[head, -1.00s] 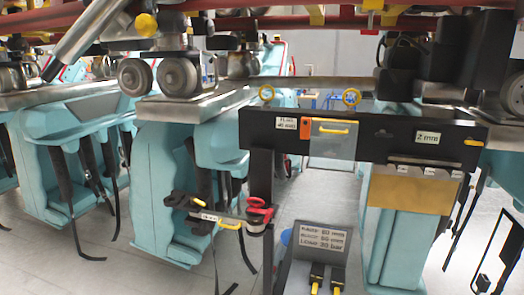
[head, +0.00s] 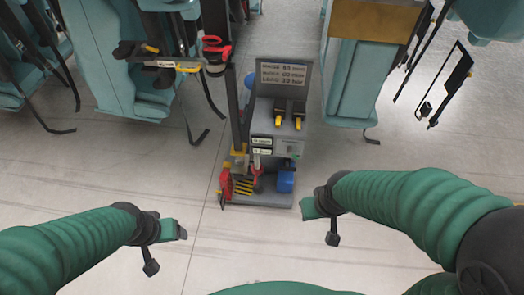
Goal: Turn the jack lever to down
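A grey jack unit (head: 272,150) stands on the floor ahead of me. It has a sloped label plate (head: 283,75) and two yellow-tipped black levers (head: 288,118) below it. Lower down, a small red-and-dark handle (head: 257,172) stands near a yellow-black striped patch (head: 243,186) and a blue cylinder (head: 285,181). I cannot tell which of these is the jack lever. My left gripper (head: 176,230) is to the left of the unit's base, apart from it. My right gripper (head: 310,208) is just right of the base. Neither holds anything visible; their fingers are too small to read.
A dark post (head: 234,110) rises along the unit's left side. A tool holder with red-handled pliers (head: 216,50) juts left from it. Teal supports (head: 351,80) stand behind on both sides. The pale floor (head: 90,165) in front is clear.

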